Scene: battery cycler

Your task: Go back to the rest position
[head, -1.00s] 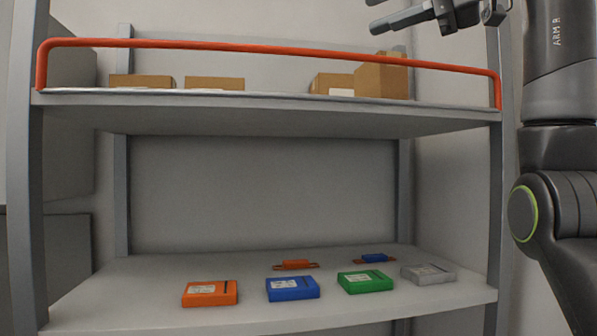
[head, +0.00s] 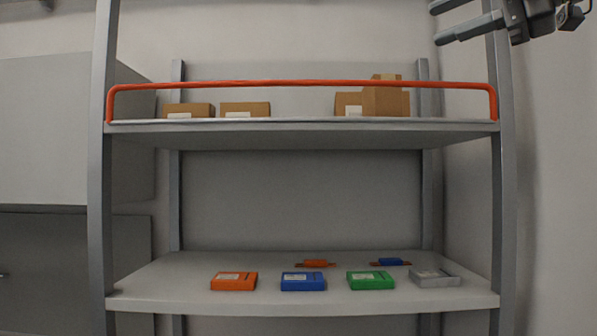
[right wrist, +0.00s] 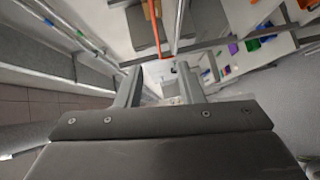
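My right gripper (head: 454,22) is at the top right of the head view, high and in front of the shelf's right post. Its two fingers are apart with nothing between them. In the right wrist view the fingers (right wrist: 158,88) also stand apart and empty. My left gripper is not in view.
The grey shelf rack (head: 300,310) carries orange (head: 233,281), blue (head: 303,281), green (head: 370,280) and grey (head: 435,277) flat cases on its lower board. Small orange (head: 316,263) and blue (head: 391,261) parts lie behind. Cardboard boxes (head: 386,101) stand above, behind an orange rail (head: 300,84).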

